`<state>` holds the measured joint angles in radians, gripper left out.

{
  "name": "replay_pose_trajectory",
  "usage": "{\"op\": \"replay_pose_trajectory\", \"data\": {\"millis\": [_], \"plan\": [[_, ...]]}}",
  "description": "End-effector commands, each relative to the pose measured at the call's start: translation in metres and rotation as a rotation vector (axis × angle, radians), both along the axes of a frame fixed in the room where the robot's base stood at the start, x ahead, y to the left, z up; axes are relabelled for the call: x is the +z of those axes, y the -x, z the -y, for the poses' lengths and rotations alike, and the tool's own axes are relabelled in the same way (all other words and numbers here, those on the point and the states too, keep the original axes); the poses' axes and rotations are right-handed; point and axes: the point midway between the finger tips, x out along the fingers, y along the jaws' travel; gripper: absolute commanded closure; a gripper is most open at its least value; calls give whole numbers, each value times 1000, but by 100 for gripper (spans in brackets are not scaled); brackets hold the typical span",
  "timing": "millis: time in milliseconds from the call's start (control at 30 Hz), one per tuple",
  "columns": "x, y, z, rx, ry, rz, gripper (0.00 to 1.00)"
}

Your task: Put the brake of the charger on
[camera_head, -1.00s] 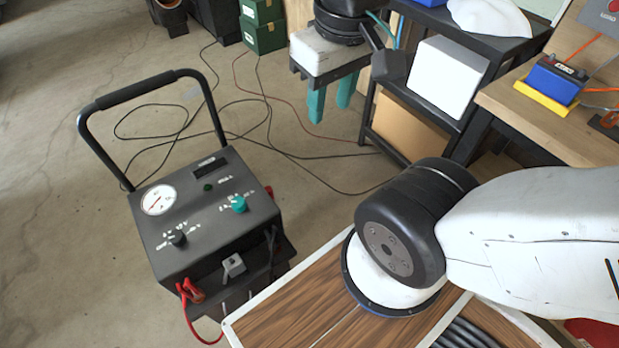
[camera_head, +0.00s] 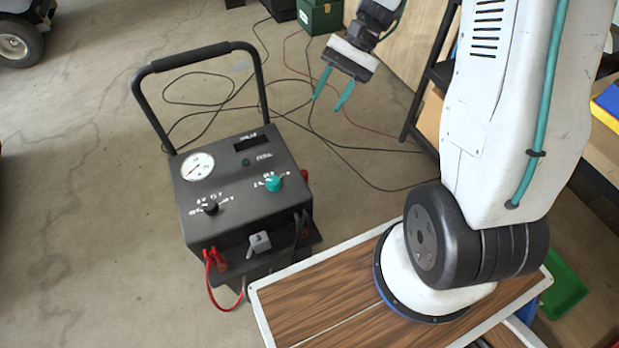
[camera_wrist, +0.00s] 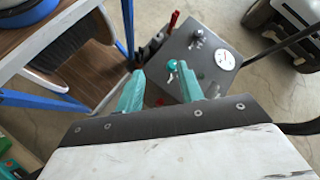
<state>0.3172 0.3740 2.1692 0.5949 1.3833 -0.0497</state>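The charger (camera_head: 240,185) is a dark grey box with a tall black handle, a round white gauge and a black and a teal knob. It stands on the floor left of my arm. A small grey lever (camera_head: 258,243) is on its front; I cannot tell whether this is the brake. My gripper (camera_head: 327,104) is open and empty, its teal fingers pointing down, beyond the charger and to its right. The charger's top (camera_wrist: 205,65) also shows past the fingertips (camera_wrist: 160,75) in the wrist view, apart from them. The charger's wheels are hidden.
Black and red cables lie looped on the floor behind the charger. A red lead (camera_head: 212,283) hangs at its front left. A dark shelf and workbench are at right. Floor left of the charger is clear.

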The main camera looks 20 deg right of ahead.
Motion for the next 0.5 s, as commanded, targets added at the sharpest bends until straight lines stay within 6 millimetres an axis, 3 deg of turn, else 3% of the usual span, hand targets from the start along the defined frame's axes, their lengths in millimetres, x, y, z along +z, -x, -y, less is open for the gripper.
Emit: {"op": "replay_pose_trajectory", "data": {"millis": [33, 200, 500], "plan": [[-21, -8, 5, -45, -42, -49, 62], [-85, -31, 18, -200, -175, -176, 62], [-217, -42, 39, -498, -401, -381, 62]]}}
